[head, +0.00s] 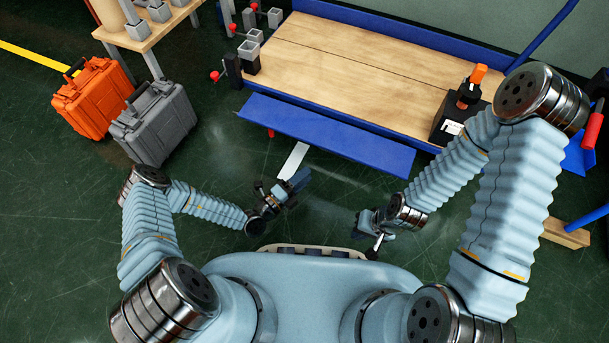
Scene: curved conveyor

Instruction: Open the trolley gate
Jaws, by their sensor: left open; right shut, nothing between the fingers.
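The trolley has a wooden deck (345,75) with a blue frame. Its gate, a long blue panel (325,135), runs along the near side and is tilted outward, below the deck's edge. My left gripper (298,182) is open and empty, over the floor on the near side of the gate and apart from it. My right gripper (376,246) is shut and empty, close to my body and further from the gate. The gate's underside and its hinges are hidden.
A black box with an orange-topped device (455,118) stands on the deck's right end. Red-knobbed clamps (240,55) are at its left. Orange (93,97) and grey (153,123) cases stand on the floor at left, by a wooden table (152,25). Floor between gate and body is clear.

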